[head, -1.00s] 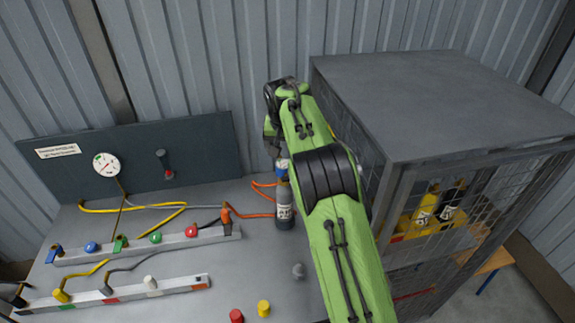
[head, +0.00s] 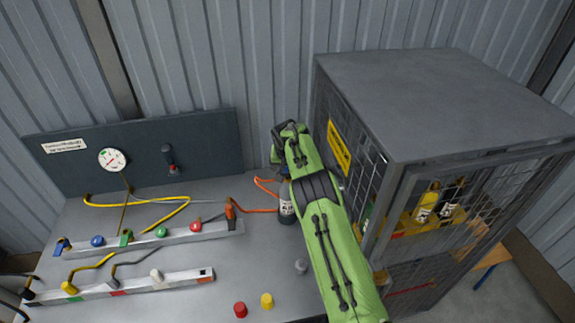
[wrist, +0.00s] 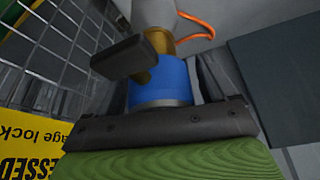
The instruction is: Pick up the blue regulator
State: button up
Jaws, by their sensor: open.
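The blue regulator (wrist: 172,78) shows in the wrist view as a blue collar next to a brass neck (wrist: 158,42), with a dark flat lever (wrist: 132,57) sticking out to the left. The neck joins a grey cylinder (wrist: 152,12). My gripper (wrist: 163,88) is open, with dark fingers on both sides of the blue collar; I cannot tell whether they touch it. In the head view the cylinder (head: 287,208) stands upright on the bench, partly hidden by my green arm. The regulator and my gripper are mostly hidden there.
A mesh cage (head: 440,110) with a yellow sign (head: 339,148) stands close on the right. An orange hose (head: 262,211) runs beside the cylinder. Rails with coloured fittings (head: 150,242) lie to the left. Red (head: 240,310) and yellow (head: 267,301) caps stand in front.

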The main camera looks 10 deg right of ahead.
jog(key=shift+s, duration=0.1)
jog(key=shift+c, duration=1)
jog(key=c, duration=0.9)
notch_tip(320, 180, up, 10)
jog(key=shift+r+p, duration=0.15)
jog(key=shift+p, duration=1)
